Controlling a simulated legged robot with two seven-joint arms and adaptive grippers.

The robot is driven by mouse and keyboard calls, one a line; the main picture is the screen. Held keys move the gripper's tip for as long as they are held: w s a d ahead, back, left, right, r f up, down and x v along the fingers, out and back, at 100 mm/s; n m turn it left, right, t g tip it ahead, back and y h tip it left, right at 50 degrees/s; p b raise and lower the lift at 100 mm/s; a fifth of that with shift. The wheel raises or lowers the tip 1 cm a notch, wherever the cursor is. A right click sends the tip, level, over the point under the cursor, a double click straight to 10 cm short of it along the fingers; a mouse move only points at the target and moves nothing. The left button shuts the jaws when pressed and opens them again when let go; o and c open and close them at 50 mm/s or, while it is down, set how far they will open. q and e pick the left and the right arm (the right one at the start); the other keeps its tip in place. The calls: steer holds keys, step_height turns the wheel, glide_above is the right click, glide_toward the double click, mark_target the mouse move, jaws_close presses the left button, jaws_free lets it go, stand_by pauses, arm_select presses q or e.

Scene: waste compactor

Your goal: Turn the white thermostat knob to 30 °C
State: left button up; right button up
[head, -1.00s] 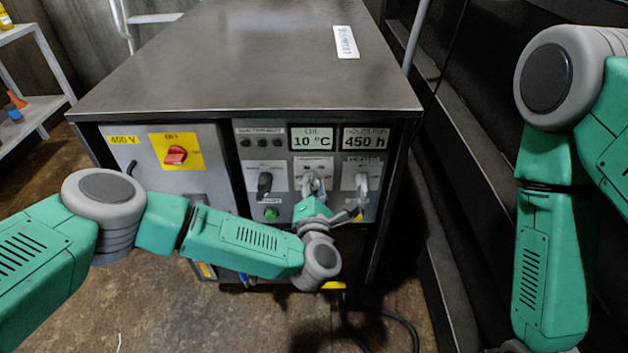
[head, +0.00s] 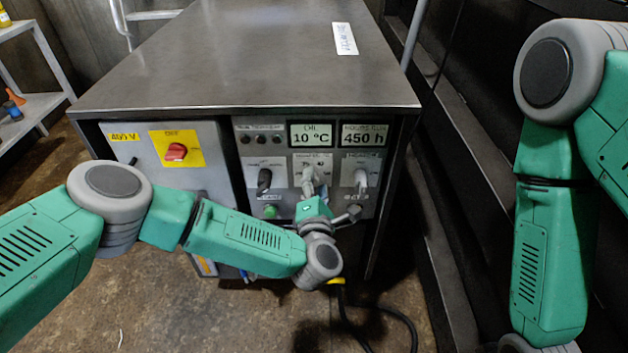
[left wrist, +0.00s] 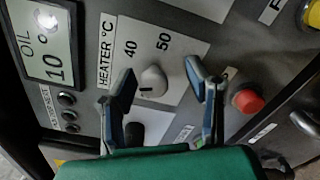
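The white thermostat knob (left wrist: 153,82) sits on a white panel marked HEATER °C, with 40 and 50 readable beside it. A thin dark mark shows on its side toward the gripper. My left gripper (left wrist: 162,90) is open, one finger on each side of the knob, with visible gaps; I cannot tell how far its tips are from the panel. In the head view the left gripper (head: 316,190) is in front of the heater panel and hides most of the knob. The oil display (head: 311,134) reads 10 °C. My right gripper is out of view.
A black-handled switch (head: 264,181) is left of the heater panel and a grey-handled switch (head: 360,181) right of it. A green button (head: 270,212), a red button (left wrist: 248,101) and a red main switch (head: 176,152) are also on the cabinet front.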

arm_select(q)
steer(key=shift+w+a+r, duration=0.1)
steer(key=shift+w, duration=0.1)
steer(key=shift+s, duration=0.1)
steer(key=s, duration=1.2)
